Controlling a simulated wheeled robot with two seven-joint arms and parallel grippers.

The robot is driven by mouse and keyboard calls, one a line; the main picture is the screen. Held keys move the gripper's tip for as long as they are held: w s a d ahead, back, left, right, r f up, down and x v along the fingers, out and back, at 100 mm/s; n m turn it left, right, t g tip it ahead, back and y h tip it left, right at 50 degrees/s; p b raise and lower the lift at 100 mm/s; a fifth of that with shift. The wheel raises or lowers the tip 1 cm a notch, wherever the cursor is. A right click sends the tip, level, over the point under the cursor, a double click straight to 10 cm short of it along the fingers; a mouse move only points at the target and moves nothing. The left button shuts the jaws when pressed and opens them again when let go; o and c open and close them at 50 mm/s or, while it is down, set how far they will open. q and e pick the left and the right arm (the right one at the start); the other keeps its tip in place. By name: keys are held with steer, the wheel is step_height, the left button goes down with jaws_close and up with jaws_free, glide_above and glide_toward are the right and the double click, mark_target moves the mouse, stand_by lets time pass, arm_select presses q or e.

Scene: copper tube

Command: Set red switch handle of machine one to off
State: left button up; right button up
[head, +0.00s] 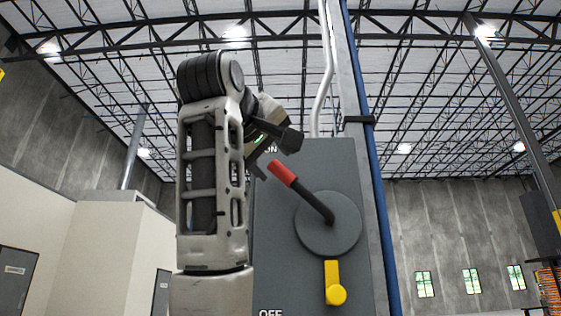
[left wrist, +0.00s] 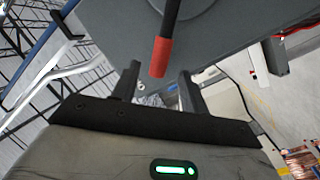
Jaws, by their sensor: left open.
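The switch handle is a dark lever with a red grip (head: 283,173) on a round grey disc (head: 343,226). The disc is on the front of a grey box (head: 281,255). The lever points up and to the left, toward a partly hidden "ON" label; an "OFF" label (head: 270,313) shows at the bottom edge. My left gripper (head: 270,160) is beside the red grip's upper end. In the left wrist view, my left gripper (left wrist: 158,82) is open, and the tip of the red grip (left wrist: 160,57) is at the opening between its fingers. My right gripper is not in view.
A yellow latch (head: 333,282) hangs on the box below the disc. A blue pole (head: 369,150) and a white pipe (head: 323,80) run up beside and above the box. My left forearm covers the box's left side. Open hall lies to the right.

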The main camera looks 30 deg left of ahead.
mark_target(278, 169)
arm_select(q)
steer(key=p+x, duration=0.1)
steer(key=x, duration=0.4)
steer(key=shift+w+a+p, duration=0.1)
steer(key=shift+w+p, duration=0.2)
steer(key=shift+w, duration=0.1)
jaws_close()
